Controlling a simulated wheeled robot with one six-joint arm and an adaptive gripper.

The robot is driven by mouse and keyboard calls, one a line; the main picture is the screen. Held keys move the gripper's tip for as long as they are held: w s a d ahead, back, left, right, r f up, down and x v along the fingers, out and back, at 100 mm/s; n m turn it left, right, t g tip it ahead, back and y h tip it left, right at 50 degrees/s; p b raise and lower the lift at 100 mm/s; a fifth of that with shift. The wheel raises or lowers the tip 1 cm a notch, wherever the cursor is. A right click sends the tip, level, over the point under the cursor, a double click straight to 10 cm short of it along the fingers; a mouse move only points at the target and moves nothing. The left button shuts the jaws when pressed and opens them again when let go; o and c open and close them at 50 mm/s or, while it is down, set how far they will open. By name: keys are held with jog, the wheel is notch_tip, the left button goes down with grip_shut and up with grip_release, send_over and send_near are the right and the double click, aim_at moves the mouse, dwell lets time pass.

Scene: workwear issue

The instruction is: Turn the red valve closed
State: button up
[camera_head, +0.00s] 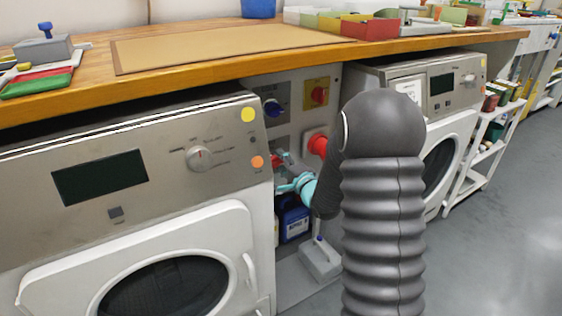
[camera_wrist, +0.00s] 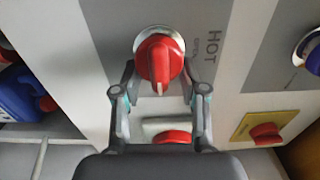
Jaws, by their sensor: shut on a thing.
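The red valve (camera_wrist: 160,60) is a round red knob with a raised grip bar, on a grey panel lettered HOT and OPEN in the wrist view. My gripper (camera_wrist: 160,79) has one finger on each side of the knob and is shut on it. The grip bar points down in the wrist view, toward my gripper. In the head view my gripper (camera_head: 283,187) reaches into the gap between two washing machines. The red valve there (camera_head: 277,160) is small and partly hidden by my gripper.
Nearby are a red knob on a yellow plate (camera_head: 319,84), a blue knob (camera_head: 273,107) and another red fitting (camera_head: 317,145). The left machine (camera_head: 200,183) and right machine (camera_head: 463,127) flank the gap. A blue container (camera_head: 294,224) stands below, under the wooden worktop (camera_head: 200,71).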

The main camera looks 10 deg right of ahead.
jog(key=o, duration=1.1)
jog(key=v, duration=1.2)
